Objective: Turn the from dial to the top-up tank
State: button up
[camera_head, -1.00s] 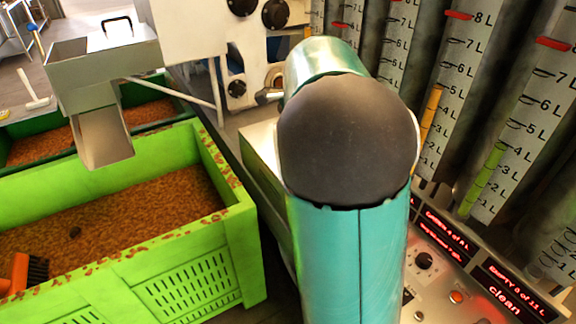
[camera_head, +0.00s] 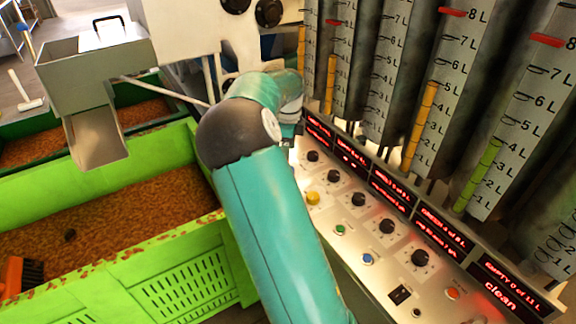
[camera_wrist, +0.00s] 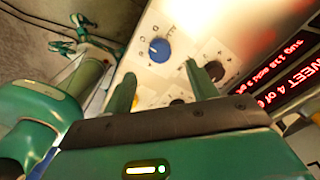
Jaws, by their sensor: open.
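The control panel (camera_head: 345,235) has several black dials, among them one at the front (camera_head: 420,257), one in the middle (camera_head: 387,226) and one near my gripper (camera_head: 312,156). In the wrist view a blue dial (camera_wrist: 160,49) with small marks around it stands beyond my gripper (camera_wrist: 160,74). A black dial (camera_wrist: 213,70) is beside the right finger. My gripper is open, its fingers pointing at the panel, with nothing seen between the tips. I cannot read which dial is the from dial or which mark is the top-up tank. In the head view my arm hides the blue dial.
Red-lettered displays (camera_head: 440,231) run along the panel's back edge. Tall graduated tubes (camera_head: 455,90) stand behind it. Coloured buttons, including a yellow one (camera_head: 313,198), sit among the dials. A green crate (camera_head: 190,280) of brown pellets is left of my arm.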

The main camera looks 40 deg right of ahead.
notch_tip(320, 180, down, 7)
jog(key=shift+f, duration=0.1)
jog(key=shift+c, duration=0.2)
jog(key=c, duration=1)
